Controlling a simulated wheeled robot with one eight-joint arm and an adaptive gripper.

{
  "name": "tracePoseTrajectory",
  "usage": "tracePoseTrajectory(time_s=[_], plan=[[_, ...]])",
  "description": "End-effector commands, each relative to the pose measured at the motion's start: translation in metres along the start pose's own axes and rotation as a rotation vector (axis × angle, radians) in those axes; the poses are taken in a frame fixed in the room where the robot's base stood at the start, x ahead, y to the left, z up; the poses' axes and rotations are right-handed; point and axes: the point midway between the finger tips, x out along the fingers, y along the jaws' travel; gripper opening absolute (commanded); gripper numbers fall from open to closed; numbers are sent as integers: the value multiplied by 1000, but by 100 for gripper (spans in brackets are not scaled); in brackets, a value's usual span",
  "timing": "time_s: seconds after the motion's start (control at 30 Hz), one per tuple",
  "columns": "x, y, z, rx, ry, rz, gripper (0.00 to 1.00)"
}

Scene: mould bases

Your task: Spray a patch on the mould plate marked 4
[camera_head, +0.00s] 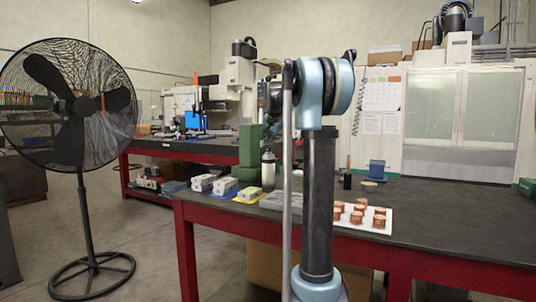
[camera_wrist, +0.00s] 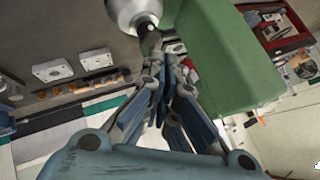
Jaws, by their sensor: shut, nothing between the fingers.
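Several grey mould blocks stand at the left of the near table. One block (camera_head: 202,183) is at the left end, another (camera_head: 225,185) is by a blue mat, and a third (camera_head: 249,194) is by a yellow mat. A flat grey plate (camera_head: 284,199) lies partly behind my arm. No number is readable. A pale bottle with a dark top (camera_head: 268,170) stands behind the blocks. In the wrist view, my gripper (camera_wrist: 160,58) is shut and empty, its tips close to a silvery rounded thing (camera_wrist: 130,12); contact is unclear. My gripper is largely hidden in the head view.
A green block-like column (camera_head: 250,150) stands near the bottle; a large green form (camera_wrist: 220,60) is close right of my fingers. A white tray (camera_head: 385,229) of copper pieces, a black brush (camera_head: 347,178) and a blue spool (camera_head: 376,170) are to the right. A fan (camera_head: 75,110) stands left.

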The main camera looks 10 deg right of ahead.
Motion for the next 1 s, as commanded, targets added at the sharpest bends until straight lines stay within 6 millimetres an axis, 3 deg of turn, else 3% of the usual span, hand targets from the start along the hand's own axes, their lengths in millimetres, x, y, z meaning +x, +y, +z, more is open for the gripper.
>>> tracePoseTrajectory(time_s=[0.43,1.0], plan=[[-5,-3,-3,0,0,0,0],[-36,-26,-26,0,0,0,0]])
